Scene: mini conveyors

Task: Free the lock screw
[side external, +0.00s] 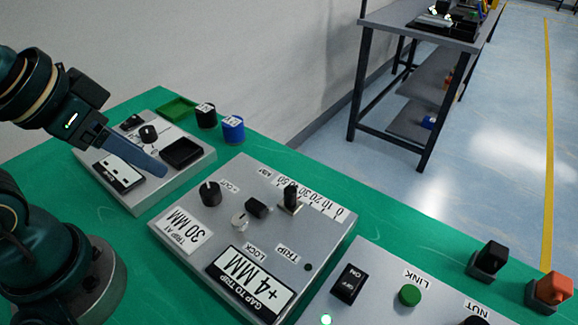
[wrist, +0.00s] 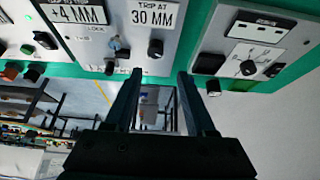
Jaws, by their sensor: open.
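The middle grey panel (side external: 178,262) carries a small silver knob (side external: 239,222) near the LOCK label (side external: 247,246); it looks like the lock screw. My gripper (side external: 164,170) is over the left panel, apart from the lock screw. In the wrist view my gripper (wrist: 160,74) is open, with nothing between the fingers.
An upright slider piece (side external: 291,198) stands by the middle panel's scale. A third panel (side external: 362,260) with a green button (side external: 410,295) is at right. Black and blue cylinders (side external: 232,129) stand behind.

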